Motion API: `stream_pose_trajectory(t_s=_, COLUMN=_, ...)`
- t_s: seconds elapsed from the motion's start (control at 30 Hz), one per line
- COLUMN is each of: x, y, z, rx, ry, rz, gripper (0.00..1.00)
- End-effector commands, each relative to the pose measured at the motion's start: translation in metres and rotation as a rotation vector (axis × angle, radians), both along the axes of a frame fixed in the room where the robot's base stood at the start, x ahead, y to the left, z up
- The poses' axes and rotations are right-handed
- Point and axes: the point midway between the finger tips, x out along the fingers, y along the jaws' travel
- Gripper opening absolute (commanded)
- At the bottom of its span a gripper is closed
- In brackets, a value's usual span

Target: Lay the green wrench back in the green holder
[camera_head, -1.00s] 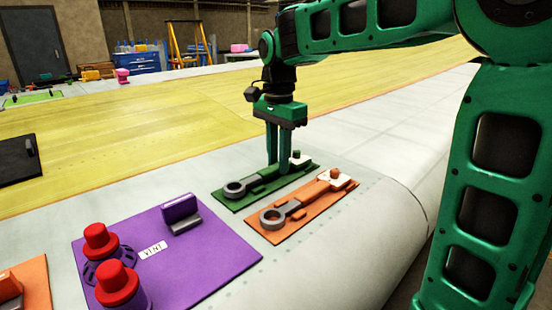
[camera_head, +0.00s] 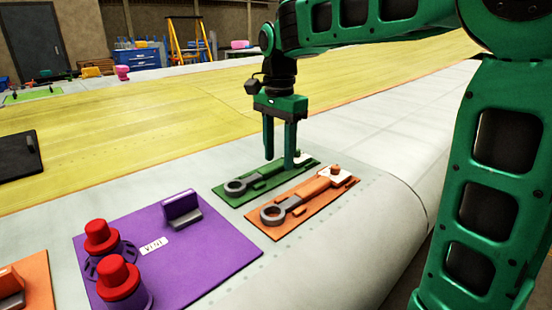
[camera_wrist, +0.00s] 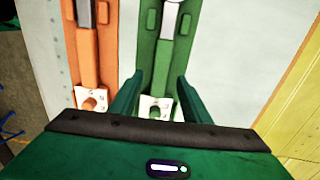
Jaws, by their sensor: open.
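The green wrench (camera_head: 236,187) has a grey ring end and a green handle. It lies in the green holder (camera_head: 227,201), a flat green plate on the grey wing skin. In the wrist view its green handle (camera_wrist: 162,66) runs lengthwise along the green holder (camera_wrist: 184,45). My gripper (camera_head: 279,163) is open above the handle end of the wrench, with nothing held between its fingers. In the wrist view the fingers (camera_wrist: 160,80) stand on either side of the handle line. The right finger hides part of the holder's far end in the head view.
An orange holder (camera_head: 279,236) with an orange-handled wrench (camera_head: 272,215) lies close beside the green one. A purple plate (camera_head: 215,255) with two red knobs and a bracket is at the front left. The wing surface to the right is clear.

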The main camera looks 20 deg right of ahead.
Motion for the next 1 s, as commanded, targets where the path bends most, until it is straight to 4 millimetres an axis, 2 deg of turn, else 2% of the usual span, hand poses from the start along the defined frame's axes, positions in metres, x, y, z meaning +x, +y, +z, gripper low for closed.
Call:
stream_pose_trajectory(t_s=0.3, x=0.002, y=0.0, z=0.059, rx=0.001, ry=-0.005, rz=-0.001, gripper=0.43)
stream_pose_trajectory(t_s=0.5, x=0.002, y=0.0, z=0.085, rx=0.0, ry=-0.002, rz=0.001, gripper=0.43)
stream_pose_trajectory(t_s=0.7, x=0.001, y=0.0, z=0.094, rx=0.001, ry=-0.001, rz=0.0, gripper=0.43)
stream_pose_trajectory(t_s=1.0, x=0.001, y=0.0, z=0.094, rx=0.001, ry=-0.001, rz=0.0, gripper=0.43)
